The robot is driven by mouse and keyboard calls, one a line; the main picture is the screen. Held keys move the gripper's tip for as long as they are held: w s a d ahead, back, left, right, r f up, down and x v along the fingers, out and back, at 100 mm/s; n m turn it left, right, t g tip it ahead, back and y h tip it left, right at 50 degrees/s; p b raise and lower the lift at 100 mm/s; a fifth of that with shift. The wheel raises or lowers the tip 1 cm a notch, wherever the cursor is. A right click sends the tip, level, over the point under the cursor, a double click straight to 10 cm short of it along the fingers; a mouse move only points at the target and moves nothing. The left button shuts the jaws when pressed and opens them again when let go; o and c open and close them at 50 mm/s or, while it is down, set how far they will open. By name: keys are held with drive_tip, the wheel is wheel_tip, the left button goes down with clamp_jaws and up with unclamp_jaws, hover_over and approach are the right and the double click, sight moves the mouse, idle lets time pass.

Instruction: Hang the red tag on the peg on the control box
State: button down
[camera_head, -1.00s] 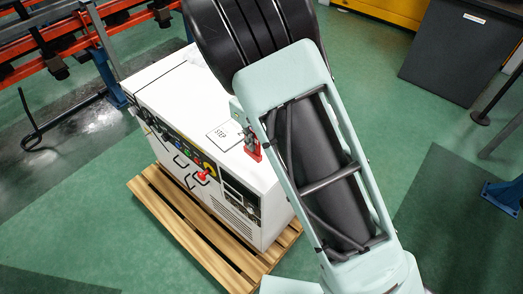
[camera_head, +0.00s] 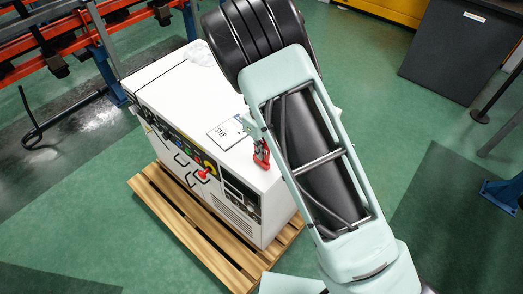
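The white control box (camera_head: 170,95) stands at the left of centre, its front panel of coloured buttons and switches facing lower left. The small red tag (camera_head: 261,154) shows over the box's right part, just left of my arm. My gripper (camera_head: 254,131) is mostly hidden behind my arm; only a small greenish and dark part shows directly above the tag. The tag moves along with it, so it appears held. Whether the tag touches the box top is unclear. I cannot make out the peg.
A wooden pallet (camera_head: 186,220) carries the box. A red knob (camera_head: 203,174) on a yellow ring sits on the panel. A label reading STEP (camera_head: 225,132) lies on the box top. An orange rack (camera_head: 75,50) is at upper left, a dark cabinet (camera_head: 455,50) at upper right.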

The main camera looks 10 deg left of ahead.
drive_tip(key=c, duration=2.2)
unclamp_jaws()
drive_tip(key=shift+o, duration=0.2)
drive_tip(key=shift+f, duration=0.15)
wheel_tip(320, 180, up, 11)
drive_tip(key=shift+w+b, duration=0.45)
